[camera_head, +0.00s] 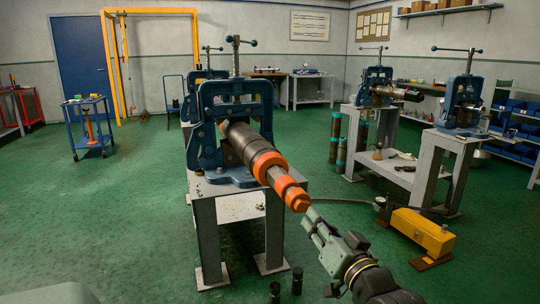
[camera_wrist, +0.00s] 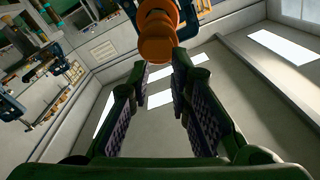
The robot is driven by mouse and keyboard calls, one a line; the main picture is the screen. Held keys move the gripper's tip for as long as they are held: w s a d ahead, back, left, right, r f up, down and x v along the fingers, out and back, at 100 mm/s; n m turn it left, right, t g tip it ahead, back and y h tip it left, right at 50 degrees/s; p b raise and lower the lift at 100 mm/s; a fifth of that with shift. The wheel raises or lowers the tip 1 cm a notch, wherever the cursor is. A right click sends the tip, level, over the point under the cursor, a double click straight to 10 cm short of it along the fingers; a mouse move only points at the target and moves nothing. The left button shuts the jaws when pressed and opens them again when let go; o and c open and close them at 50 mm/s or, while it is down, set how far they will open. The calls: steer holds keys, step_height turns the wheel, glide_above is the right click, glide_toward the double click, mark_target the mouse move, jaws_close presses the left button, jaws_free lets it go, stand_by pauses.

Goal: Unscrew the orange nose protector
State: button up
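The orange nose protector (camera_head: 297,199) is the outermost orange piece on the near end of a dark pipe (camera_head: 232,142). A blue vise (camera_head: 209,112) on a grey stand (camera_head: 207,215) holds the pipe, which slants down to the right. Wider orange rings sit behind the nose. In the wrist view the orange nose (camera_wrist: 158,45) is at top centre, just beyond the fingertips. My gripper (camera_head: 309,217) is below and right of the nose in the head view. In the wrist view my gripper (camera_wrist: 160,68) has its fingers apart with nothing between them.
A yellow box-shaped unit (camera_head: 423,233) stands on the floor to the right, with a hose (camera_head: 340,200) running by it. Two short dark cylinders (camera_head: 297,281) stand on the floor in front. Other vises stand at right. Green floor is free at left.

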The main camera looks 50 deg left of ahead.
steer(key=shift+d, duration=0.1)
steer(key=v, duration=0.7)
steer(key=shift+d, duration=0.15)
steer(key=shift+s, duration=0.15)
